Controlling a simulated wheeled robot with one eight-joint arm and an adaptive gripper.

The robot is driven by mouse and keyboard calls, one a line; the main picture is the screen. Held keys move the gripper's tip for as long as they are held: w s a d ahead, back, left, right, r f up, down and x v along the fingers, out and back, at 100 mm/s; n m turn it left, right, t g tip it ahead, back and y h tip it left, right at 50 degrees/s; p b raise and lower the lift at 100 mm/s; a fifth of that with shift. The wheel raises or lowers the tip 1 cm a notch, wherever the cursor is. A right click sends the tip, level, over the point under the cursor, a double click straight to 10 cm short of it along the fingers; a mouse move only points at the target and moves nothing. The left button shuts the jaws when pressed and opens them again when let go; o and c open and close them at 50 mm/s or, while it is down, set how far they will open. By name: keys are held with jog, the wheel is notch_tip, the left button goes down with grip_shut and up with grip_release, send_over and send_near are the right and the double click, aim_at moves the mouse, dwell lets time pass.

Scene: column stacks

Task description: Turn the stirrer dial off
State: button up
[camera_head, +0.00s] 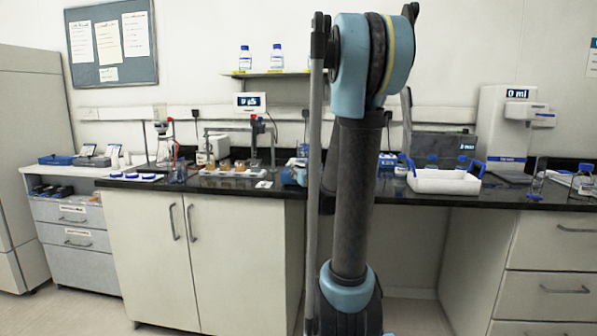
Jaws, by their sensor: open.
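I cannot make out a stirrer dial in this view. A small blue device (295,172) stands on the black bench just left of my arm; its controls are too small to read, and my arm may hide part of it. I cannot tell which of these is the stirrer. My arm rises upright through the middle of the picture and covers part of the bench. My gripper is not in view.
A black bench top (480,194) runs across white cabinets (150,250). A white tray with blue handles (443,181) stands right of my arm. A tall white dispenser (500,135) is farther right. Glassware (163,150) stands at left. Some floor is free before the cabinets.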

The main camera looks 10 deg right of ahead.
jog(key=s, duration=0.7)
jog(key=shift+s+d, duration=0.4)
jog(key=shift+d, duration=0.05)
jog(key=shift+f, duration=0.1)
